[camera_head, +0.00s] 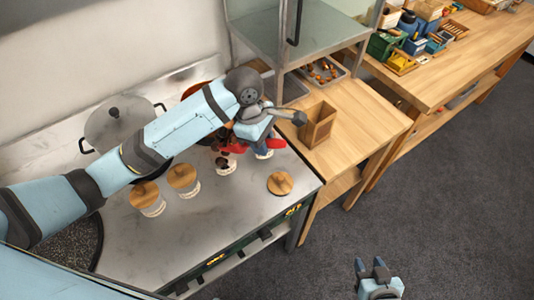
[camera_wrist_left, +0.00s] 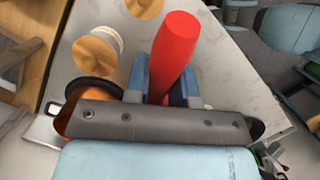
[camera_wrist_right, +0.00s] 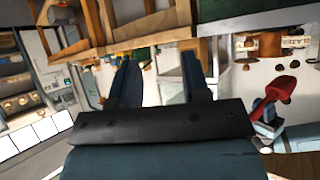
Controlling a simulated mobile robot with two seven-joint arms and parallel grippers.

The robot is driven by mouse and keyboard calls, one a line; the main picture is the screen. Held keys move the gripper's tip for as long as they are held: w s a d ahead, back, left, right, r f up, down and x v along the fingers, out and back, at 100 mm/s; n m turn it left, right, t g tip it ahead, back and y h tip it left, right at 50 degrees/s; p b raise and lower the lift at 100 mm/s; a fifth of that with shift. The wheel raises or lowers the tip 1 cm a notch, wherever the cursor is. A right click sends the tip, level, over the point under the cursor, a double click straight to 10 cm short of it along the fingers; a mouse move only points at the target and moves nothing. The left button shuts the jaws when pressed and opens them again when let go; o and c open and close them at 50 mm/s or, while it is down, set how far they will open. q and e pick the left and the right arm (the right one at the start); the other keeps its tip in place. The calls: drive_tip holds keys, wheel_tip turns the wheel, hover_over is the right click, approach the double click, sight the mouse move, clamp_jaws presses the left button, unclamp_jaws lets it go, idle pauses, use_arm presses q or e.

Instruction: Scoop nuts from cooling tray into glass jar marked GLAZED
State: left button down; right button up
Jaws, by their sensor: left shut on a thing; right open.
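My left gripper (camera_head: 255,130) is over the steel counter, shut on a red handle (camera_wrist_left: 172,50), which fills the middle of the left wrist view. Red parts (camera_head: 275,143) also show below it in the head view; the scoop's far end is not clear. A small lidless jar (camera_head: 224,168) with dark nuts stands just below and left of this gripper; its label is not readable. The cooling tray (camera_head: 343,72) with brown nuts lies behind, at the cabinet's foot. My right gripper (camera_head: 371,266) is open and empty above the floor, apart from the counter.
Two jars with wooden lids (camera_head: 145,195) (camera_head: 183,177) stand left on the counter. A lidded pot (camera_head: 118,125) stands behind. A wooden box (camera_head: 318,124) is right of my left gripper, below the glass cabinet (camera_head: 310,40).

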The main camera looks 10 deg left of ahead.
use_arm(q)
drive_tip(key=h+b, duration=0.1)
drive_tip(key=a+r+b, duration=0.1)
drive_tip(key=b, duration=0.1)
drive_tip(key=a+r+h+b, duration=0.1)
drive_tip(key=b, duration=0.1)
drive_tip(key=shift+w+a+r+g+h, duration=0.1)
drive_tip(key=shift+w+r+g+h, duration=0.15)
drive_tip(key=shift+g+h, duration=0.05)
drive_tip(key=shift+w+a+r+h+p, duration=0.1)
drive_tip(key=shift+a+r+h+p, duration=0.15)
drive_tip(key=shift+r+p, duration=0.3)
drive_tip(key=shift+w+a+r+h+p, duration=0.1)
drive_tip(key=shift+a+r+h+p, duration=0.05)
drive_tip(key=shift+r+h+p, duration=0.3)
drive_tip(key=shift+w+a+r+g+h+p, duration=0.15)
drive_tip(key=shift+a+r+h+p, duration=0.2)
drive_tip(key=shift+a+h+p, duration=0.55)
drive_tip(key=shift+w+a+r+g+h+p, duration=0.15)
drive_tip(key=shift+a+r+h+p, duration=0.35)
drive_tip(key=shift+p, duration=0.7)
drive_tip(key=shift+w+a+r+g+h+p, duration=0.1)
drive_tip(key=shift+a+r+g+h+p, duration=0.15)
drive_tip(key=shift+a+h+p, duration=0.45)
drive_tip(key=shift+p, duration=0.3)
